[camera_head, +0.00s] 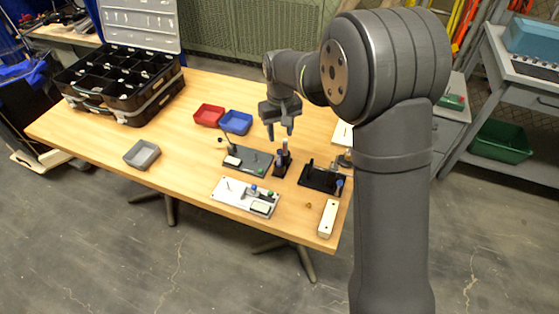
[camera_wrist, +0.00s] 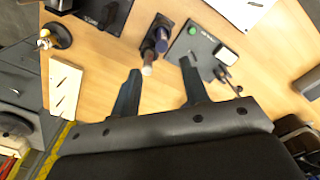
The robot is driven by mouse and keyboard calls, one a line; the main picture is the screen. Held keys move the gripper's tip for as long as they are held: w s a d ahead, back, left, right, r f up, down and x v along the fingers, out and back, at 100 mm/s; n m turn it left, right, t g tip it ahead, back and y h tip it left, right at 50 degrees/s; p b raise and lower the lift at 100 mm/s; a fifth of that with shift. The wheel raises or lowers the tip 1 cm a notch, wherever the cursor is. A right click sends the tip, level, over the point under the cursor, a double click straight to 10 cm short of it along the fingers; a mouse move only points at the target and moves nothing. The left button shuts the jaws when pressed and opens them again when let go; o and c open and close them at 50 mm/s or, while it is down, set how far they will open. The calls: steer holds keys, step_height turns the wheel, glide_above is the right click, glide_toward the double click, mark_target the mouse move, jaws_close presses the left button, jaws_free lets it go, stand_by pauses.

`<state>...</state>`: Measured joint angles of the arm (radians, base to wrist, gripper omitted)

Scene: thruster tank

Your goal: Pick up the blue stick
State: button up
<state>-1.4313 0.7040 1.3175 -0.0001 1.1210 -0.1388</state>
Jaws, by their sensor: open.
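A small black holder (camera_head: 282,168) stands near the middle of the table's right half, with a dark blue stick (camera_head: 285,147) upright in it. In the wrist view, the blue stick (camera_wrist: 161,42) rises from the black holder (camera_wrist: 161,23), beside a second, pale-tipped stick (camera_wrist: 148,62). My gripper (camera_head: 281,130) points down above the holder, with its fingers apart and nothing visible between them. In the wrist view, my gripper (camera_wrist: 160,66) shows both fingers, with the sticks just beyond the gap between the tips. Exact height above the stick is unclear.
A dark grey board (camera_head: 248,160), a white board (camera_head: 235,196) and a black board (camera_head: 320,181) surround the holder closely. Red (camera_head: 208,115) and blue (camera_head: 235,123) trays sit behind left. A grey tray (camera_head: 141,154) and black organizer (camera_head: 125,85) stand farther left.

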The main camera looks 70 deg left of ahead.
mark_target(279, 151)
step_height(279, 151, down, 6)
steer(key=f, duration=0.5)
steer(key=shift+s, duration=0.2)
steer(key=shift+d, duration=0.1)
jaws_close()
